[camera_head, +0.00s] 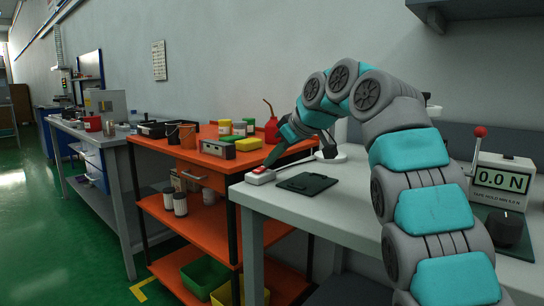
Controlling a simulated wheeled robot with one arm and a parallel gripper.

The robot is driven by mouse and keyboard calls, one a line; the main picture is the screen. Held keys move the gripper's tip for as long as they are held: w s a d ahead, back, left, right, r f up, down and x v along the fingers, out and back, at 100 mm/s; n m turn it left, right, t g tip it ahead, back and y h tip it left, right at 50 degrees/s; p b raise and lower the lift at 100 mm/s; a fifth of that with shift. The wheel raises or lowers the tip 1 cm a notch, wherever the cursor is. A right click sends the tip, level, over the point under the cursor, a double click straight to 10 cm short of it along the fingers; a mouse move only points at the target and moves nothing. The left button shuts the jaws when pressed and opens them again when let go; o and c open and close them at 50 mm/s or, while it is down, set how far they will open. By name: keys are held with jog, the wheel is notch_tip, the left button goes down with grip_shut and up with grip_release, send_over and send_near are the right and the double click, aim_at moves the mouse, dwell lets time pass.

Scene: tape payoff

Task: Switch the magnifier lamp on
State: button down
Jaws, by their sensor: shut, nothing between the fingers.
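A white round base (331,157) stands on the bench behind, probably the magnifier lamp's. My arm hides most of what rises from it. A white piece (433,110) shows to the right behind my arm; I cannot tell if it belongs to the lamp. No lit lamp is visible.
A dark green mat (306,183) lies right of the switch box. A force gauge (502,180) reading 0.0 N, with a red-knobbed lever, stands at the right. An orange cart (190,152) with containers and a red oil can (272,128) adjoins the bench on the left.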

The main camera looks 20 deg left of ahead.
jog(key=shift+w+f, duration=0.15)
jog(key=shift+f, duration=0.1)
jog(key=shift+s+a+r, duration=0.25)
jog(key=shift+s+r, duration=0.1)
jog(key=shift+s, duration=0.4)
jog(key=shift+r, duration=0.15)
